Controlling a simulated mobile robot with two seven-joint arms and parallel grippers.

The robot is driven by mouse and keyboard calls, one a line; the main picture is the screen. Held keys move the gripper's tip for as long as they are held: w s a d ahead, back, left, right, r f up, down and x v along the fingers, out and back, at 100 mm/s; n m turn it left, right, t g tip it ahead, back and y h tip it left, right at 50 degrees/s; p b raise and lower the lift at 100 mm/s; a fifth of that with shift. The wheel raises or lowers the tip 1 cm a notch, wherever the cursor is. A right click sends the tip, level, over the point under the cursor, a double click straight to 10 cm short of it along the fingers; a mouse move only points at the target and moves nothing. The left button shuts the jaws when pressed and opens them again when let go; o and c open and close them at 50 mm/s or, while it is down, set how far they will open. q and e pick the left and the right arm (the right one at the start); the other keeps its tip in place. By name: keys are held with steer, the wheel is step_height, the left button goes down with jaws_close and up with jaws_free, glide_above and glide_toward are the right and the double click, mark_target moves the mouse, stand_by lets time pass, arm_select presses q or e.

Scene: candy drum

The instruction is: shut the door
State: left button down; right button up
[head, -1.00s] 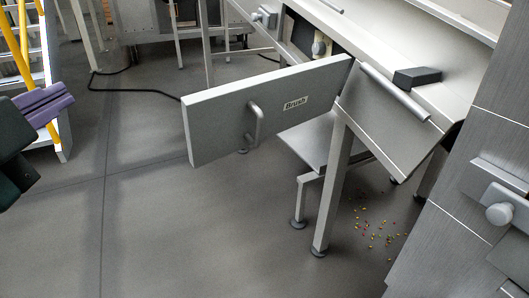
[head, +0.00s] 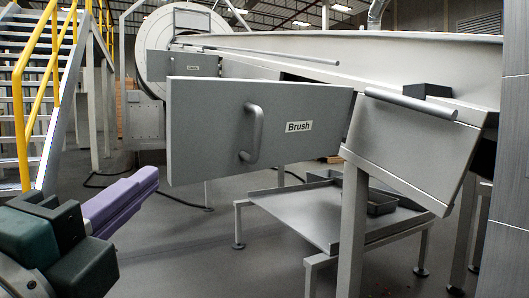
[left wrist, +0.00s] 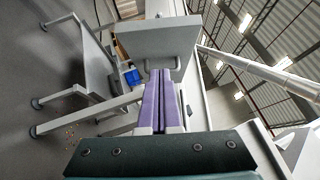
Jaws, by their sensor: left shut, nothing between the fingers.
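The door is a grey panel (head: 205,140) with a "Brush" label and a bar handle (head: 253,132). It stands swung out from the long machine, attached near its right edge. My left gripper (head: 152,180) has purple fingers and is shut and empty. In the head view it is just left of the door's lower left corner. In the left wrist view the fingers (left wrist: 161,78) point at a grey panel (left wrist: 165,38), apparently the door; contact cannot be told. My right gripper is not in view.
A low metal stand with a tray (head: 300,215) is below the machine. A second labelled panel (head: 183,65) stands farther back, near the round drum (head: 185,22). Stairs with yellow rails (head: 25,110) are at the left.

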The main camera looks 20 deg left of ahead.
arm_select(q)
steer(key=p, duration=0.2)
glide_toward(182, 135)
steer(key=w+d, duration=0.2)
steer(key=w, duration=0.2)
steer(key=shift+w+a+r, duration=0.2)
steer(key=shift+w+a, duration=0.05)
steer(key=shift+a, duration=0.3)
steer(key=shift+w+a+r, duration=0.25)
steer(key=shift+a, duration=0.3)
steer(key=shift+w+a+r, duration=0.15)
steer(key=shift+w+a, duration=0.1)
steer(key=shift+a, duration=0.3)
